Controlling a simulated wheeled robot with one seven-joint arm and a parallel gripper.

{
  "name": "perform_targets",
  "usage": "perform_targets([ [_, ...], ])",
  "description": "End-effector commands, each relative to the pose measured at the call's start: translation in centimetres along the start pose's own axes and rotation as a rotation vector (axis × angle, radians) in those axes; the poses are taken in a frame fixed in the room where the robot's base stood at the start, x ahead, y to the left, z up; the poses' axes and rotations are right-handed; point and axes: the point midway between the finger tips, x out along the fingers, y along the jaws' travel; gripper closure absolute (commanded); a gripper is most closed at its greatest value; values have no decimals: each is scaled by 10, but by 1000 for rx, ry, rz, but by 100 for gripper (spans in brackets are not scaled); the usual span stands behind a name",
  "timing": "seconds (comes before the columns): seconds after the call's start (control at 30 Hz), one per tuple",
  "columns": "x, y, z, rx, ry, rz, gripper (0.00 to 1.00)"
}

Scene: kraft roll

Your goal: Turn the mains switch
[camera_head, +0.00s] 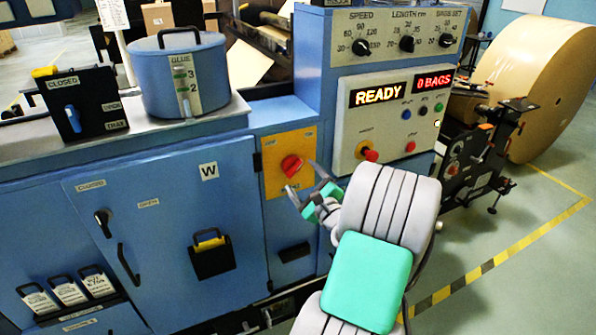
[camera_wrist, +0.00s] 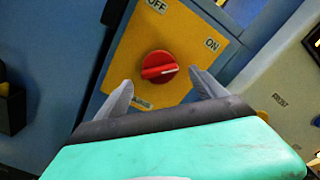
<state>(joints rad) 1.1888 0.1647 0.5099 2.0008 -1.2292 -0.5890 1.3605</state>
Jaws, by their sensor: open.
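The mains switch (camera_head: 292,165) is a round red rotary knob on a yellow plate (camera_head: 271,151) on the blue machine front. In the wrist view the red knob (camera_wrist: 160,66) sits in the middle of the plate, with OFF at the upper left and ON at the upper right. A white mark on the knob points right, a little below the ON label. My gripper (camera_head: 303,183) is open, just in front of the plate and slightly below and right of the knob. In the wrist view its fingers (camera_wrist: 158,87) stand apart on either side of the knob, with nothing between them.
A control panel (camera_head: 388,115) reads READY and 0 BAGS, right of the switch. A blue glue pot (camera_head: 183,79) stands on the machine top at left. Cabinet doors (camera_head: 163,215) lie below left. A large kraft paper roll (camera_head: 540,80) stands at far right, near yellow floor tape.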

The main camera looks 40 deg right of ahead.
Motion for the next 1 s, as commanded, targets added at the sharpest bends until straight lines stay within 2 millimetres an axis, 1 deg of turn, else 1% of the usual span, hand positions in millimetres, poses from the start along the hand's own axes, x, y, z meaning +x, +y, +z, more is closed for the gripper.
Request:
perform_targets([
  [0.03, 10, 0, 3, -2, -4, 2, 20],
  [0.1, 21, 0, 3, -2, -3, 3, 20],
  [0.2, 32, 0, 2, -2, -2, 2, 20],
  [0.3, 35, 0, 1, -4, 0, 1, 20],
  [0.47, 35, 1, 1, -4, 0, 1, 20],
  [0.57, 35, 1, 1, -4, 0, 1, 27],
  [1.0, 35, 1, 1, -5, -1, 2, 63],
])
